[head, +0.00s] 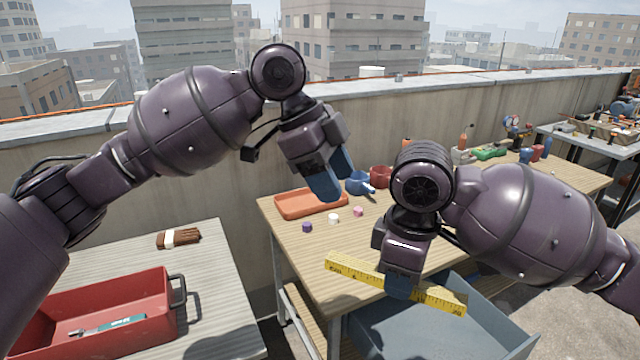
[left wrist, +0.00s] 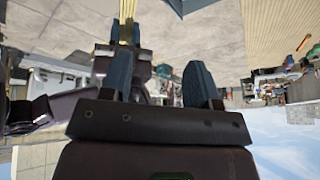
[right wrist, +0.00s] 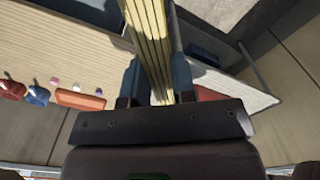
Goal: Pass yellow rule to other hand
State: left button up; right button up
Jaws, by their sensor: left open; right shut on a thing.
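The yellow rule (head: 350,269) is a long flat strip with dark markings. My right gripper (head: 400,287) is shut on it, and the rule sticks out on both sides, above the wooden table's front edge and the grey-blue bin. In the right wrist view the rule (right wrist: 150,45) runs up between the fingers (right wrist: 156,80). My left gripper (head: 325,187) is open and empty, higher up and to the left of the rule, pointing down. In the left wrist view the rule (left wrist: 126,28) shows at the top, beyond the open fingers (left wrist: 158,88) and apart from them.
The wooden table (head: 290,240) carries an orange tray (head: 310,203), a blue cup (head: 357,184), a red mug (head: 381,176) and small purple, white and pink pieces. A grey-blue bin (head: 490,325) stands in front. A red toolbox (head: 110,310) and a brown bundle (head: 178,239) are at left.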

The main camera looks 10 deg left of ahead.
aim_at(348, 259)
pick_arm(q)
jog(key=shift+m+g+y, duration=0.6)
jog(key=shift+m+g, duration=0.1)
jog(key=shift+m, duration=0.1)
jog(key=x, duration=0.4)
jog(key=s+a+x, duration=0.1)
jog(key=x, duration=0.3)
jog(key=s+x, duration=0.1)
jog(key=x, duration=0.3)
jog(key=shift+s+a+f, duration=0.15)
jog(key=shift+a+f, duration=0.05)
jog(key=shift+f, duration=0.05)
jog(key=c, duration=1)
pick_arm(e)
jog(key=o, duration=1)
